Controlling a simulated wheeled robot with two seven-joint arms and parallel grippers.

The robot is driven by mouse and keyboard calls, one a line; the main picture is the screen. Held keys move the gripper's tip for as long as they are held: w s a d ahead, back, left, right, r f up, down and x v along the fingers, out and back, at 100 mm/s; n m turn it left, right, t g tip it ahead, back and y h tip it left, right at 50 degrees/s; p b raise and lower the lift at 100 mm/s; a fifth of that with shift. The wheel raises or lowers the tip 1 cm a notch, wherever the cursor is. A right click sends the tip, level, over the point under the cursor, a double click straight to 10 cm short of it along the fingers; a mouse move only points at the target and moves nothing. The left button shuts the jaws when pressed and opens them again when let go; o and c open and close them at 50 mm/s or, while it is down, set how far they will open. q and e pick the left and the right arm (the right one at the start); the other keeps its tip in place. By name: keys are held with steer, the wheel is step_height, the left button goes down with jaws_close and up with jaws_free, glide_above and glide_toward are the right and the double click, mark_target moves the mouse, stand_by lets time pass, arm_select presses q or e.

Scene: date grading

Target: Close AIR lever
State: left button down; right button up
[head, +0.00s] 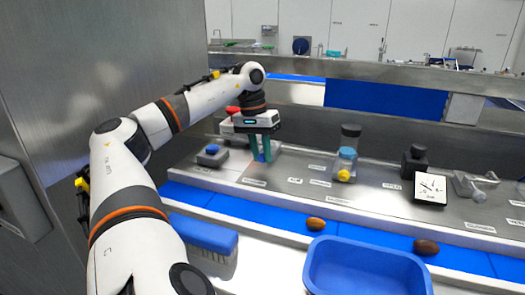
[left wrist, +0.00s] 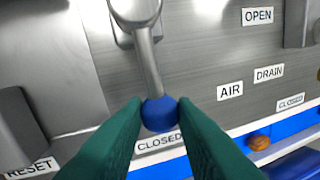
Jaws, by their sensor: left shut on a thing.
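The AIR lever shows in the left wrist view as a grey metal arm (left wrist: 149,62) with a blue ball knob (left wrist: 160,114) at its end. The lever arm runs down from its pivot, and the knob is right above a CLOSED label (left wrist: 158,143). An AIR label (left wrist: 230,91) and an OPEN label (left wrist: 257,16) are to the right. My left gripper (head: 261,157), with green fingers, is shut on the blue knob, one finger on each side. In the head view the gripper hides most of the lever. My right gripper is not in view.
A grey box with a blue button (head: 212,149) stands left of the gripper. A clear jar (head: 347,160), a dial gauge (head: 431,188) and a black knob (head: 415,158) stand to the right. Dates (head: 316,224) lie on the blue belt; a blue bin (head: 366,246) is in front.

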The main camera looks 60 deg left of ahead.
arm_select(q)
steer(key=shift+a, duration=0.15)
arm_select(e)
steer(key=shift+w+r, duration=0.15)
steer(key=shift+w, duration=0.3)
arm_select(q)
steer(key=shift+r, duration=0.1)
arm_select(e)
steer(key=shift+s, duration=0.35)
arm_select(q)
steer(key=c, duration=1.2)
jaws_free()
steer(key=shift+s, duration=0.1)
steer(key=r+p, duration=0.2)
steer(key=r, duration=0.2)
steer(key=a+r+p, duration=0.1)
steer(key=r+p, duration=0.1)
steer(key=r, duration=0.1)
steer(key=s+a+r+p, duration=0.1)
steer(key=r+p, duration=0.2)
steer(key=r, duration=0.1)
steer(key=shift+r, duration=0.3)
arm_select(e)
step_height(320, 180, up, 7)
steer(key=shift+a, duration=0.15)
arm_select(q)
steer(key=shift+a, duration=0.1)
